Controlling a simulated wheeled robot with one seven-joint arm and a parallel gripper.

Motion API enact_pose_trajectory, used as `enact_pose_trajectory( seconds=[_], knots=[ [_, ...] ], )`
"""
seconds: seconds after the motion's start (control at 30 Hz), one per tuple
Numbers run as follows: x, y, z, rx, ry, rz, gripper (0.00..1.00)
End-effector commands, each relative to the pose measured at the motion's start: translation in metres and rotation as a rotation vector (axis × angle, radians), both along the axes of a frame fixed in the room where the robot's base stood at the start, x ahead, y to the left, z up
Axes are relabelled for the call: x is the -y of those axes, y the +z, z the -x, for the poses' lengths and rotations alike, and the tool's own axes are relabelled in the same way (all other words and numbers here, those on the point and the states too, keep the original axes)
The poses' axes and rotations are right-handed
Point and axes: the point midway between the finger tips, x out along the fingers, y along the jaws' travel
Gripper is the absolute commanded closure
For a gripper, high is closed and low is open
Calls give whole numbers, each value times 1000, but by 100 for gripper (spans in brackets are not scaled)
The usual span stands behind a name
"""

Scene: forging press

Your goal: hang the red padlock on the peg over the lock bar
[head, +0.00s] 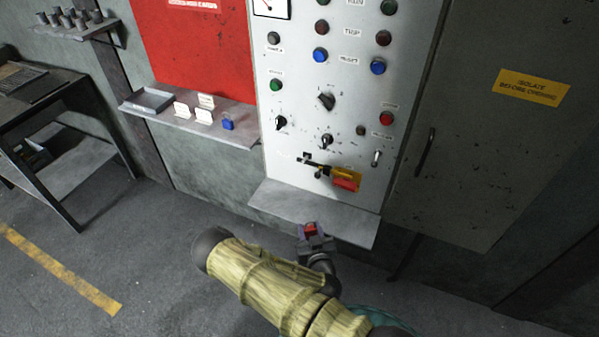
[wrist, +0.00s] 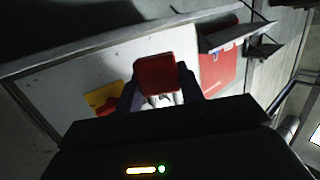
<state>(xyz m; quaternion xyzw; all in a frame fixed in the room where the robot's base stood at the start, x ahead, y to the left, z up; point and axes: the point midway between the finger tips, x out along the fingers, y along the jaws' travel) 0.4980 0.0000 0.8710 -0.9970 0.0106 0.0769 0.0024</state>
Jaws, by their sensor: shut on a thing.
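The red padlock (head: 310,228) is held between the fingers of my gripper (head: 313,236), which is shut on it. The yellow and red switch (head: 346,179) is low on the grey panel, above and right of my gripper in the head view. A dark lock bar (head: 320,167) reaches left from it; the peg is too small to tell clearly. The yellow switch plate (wrist: 98,98) shows left of the padlock in the wrist view, apart from it.
A grey ledge (head: 280,204) juts out below the panel, close to my gripper. Knobs and buttons cover the panel above. Left of it, a shelf (head: 235,134) holds white cards, a tray (head: 151,101) and a blue padlock (head: 228,124). A cabinet door handle (head: 426,152) is at right.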

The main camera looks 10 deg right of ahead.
Motion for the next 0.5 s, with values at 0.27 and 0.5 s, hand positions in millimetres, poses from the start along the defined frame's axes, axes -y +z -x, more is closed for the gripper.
enact_pose_trajectory(
  seconds=[0.27,0.5],
  knots=[
    [1,23,-46,8,-166,-12,87],
    [1,55,-95,7,-375,-16,87]
  ],
)
